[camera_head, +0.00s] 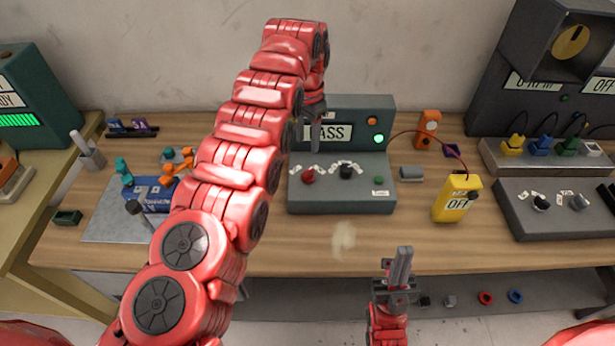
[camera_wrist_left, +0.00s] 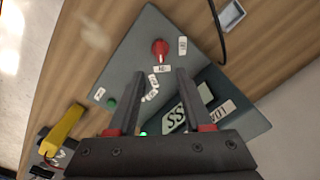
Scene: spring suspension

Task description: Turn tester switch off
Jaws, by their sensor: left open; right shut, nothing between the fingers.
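The tester (camera_head: 340,203) is a grey-green box on the table with a PASS display and a lit green lamp (camera_head: 379,139). Its sloped front holds a red knob (camera_head: 308,176), a black knob (camera_head: 346,171) and a small green button (camera_head: 379,181). My left gripper (camera_head: 316,140) hangs over the tester's left half, pointing down, open and empty. In the left wrist view the red knob (camera_wrist_left: 160,48) lies beyond the two fingertips (camera_wrist_left: 156,74), apart from them. The black knob is not clear there. My right gripper (camera_head: 401,262) is shut and empty near the table's front edge.
A yellow meter (camera_head: 452,205) labelled OFF stands right of the tester, with a red wire rising from it. A grey cylinder (camera_head: 412,173) and an orange device (camera_head: 428,128) stand nearby. A blue fixture (camera_head: 150,195) on a plate is at left. A dark control panel (camera_head: 550,222) is at right.

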